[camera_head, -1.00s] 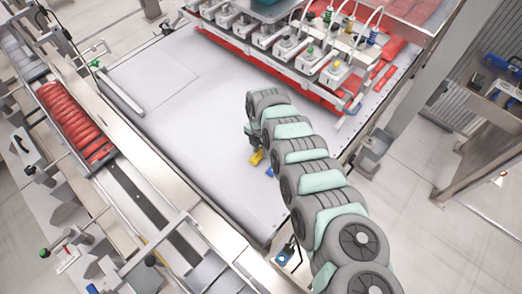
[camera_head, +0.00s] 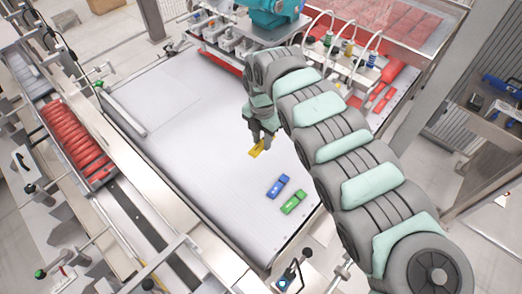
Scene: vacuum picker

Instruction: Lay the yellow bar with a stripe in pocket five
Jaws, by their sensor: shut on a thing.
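My gripper (camera_head: 263,139) points down over the white belt surface, near its middle. It is shut on a small yellow bar (camera_head: 257,149). The bar shows just below the fingertips; a stripe on it is too small to make out. I cannot tell whether the bar is touching the belt or lifted off it. No numbered pockets can be made out in this view, so I cannot tell which one is pocket five.
A blue bar (camera_head: 278,187) and a green bar (camera_head: 293,203) lie on the white belt (camera_head: 190,130), right of and nearer than my gripper. A row of red packs (camera_head: 75,140) sits in a channel at left. The vacuum picker head (camera_head: 270,12) stands at the back.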

